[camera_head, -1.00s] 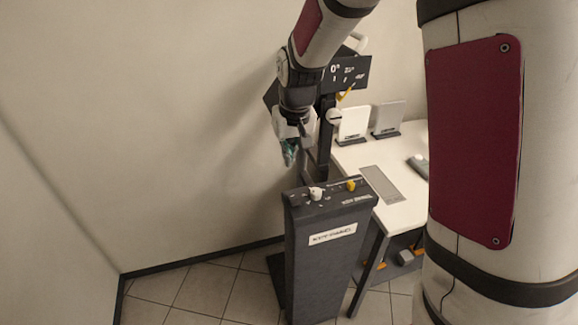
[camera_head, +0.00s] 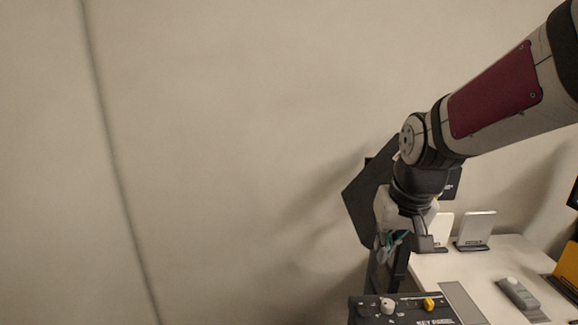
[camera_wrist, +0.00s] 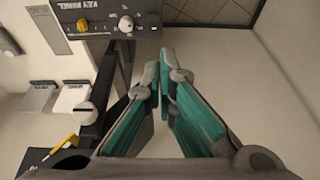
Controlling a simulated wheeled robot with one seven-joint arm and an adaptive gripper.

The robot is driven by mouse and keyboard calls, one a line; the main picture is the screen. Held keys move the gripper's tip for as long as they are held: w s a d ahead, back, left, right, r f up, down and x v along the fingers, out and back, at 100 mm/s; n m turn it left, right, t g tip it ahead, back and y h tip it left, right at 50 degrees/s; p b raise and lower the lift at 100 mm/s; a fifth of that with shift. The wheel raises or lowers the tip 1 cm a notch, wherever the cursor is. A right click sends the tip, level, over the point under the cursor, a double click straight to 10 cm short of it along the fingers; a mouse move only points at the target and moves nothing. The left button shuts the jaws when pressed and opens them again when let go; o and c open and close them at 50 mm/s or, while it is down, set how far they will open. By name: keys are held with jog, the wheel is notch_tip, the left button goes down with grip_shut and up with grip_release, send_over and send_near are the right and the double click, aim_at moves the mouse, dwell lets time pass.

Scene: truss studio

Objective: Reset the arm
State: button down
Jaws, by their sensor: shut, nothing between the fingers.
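My gripper (camera_head: 393,243) hangs at the end of my arm, pointing down, above and behind the dark key panel (camera_head: 404,309) in the head view. In the wrist view my gripper (camera_wrist: 162,88) shows teal-padded fingers with the tips brought together and nothing between them. The key panel (camera_wrist: 108,30) lies beyond the fingertips at the top left, with a white knob (camera_wrist: 126,23) and a yellow knob (camera_wrist: 83,25). The fingers are apart from the panel.
A white desk (camera_head: 480,272) stands at the right with upright white panels (camera_head: 475,230) and a grey handheld device (camera_head: 519,293). A dark post with a round white knob (camera_wrist: 84,115) stands close beside the fingers. The wall at left is bare.

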jog(key=s+r+t, duration=0.1)
jog(key=s+r, duration=0.2)
jog(key=s, duration=0.6)
jog(key=s+r, duration=0.3)
jog(key=s, duration=0.7)
jog(key=shift+d+t, duration=0.3)
jog(key=shift+t, duration=0.1)
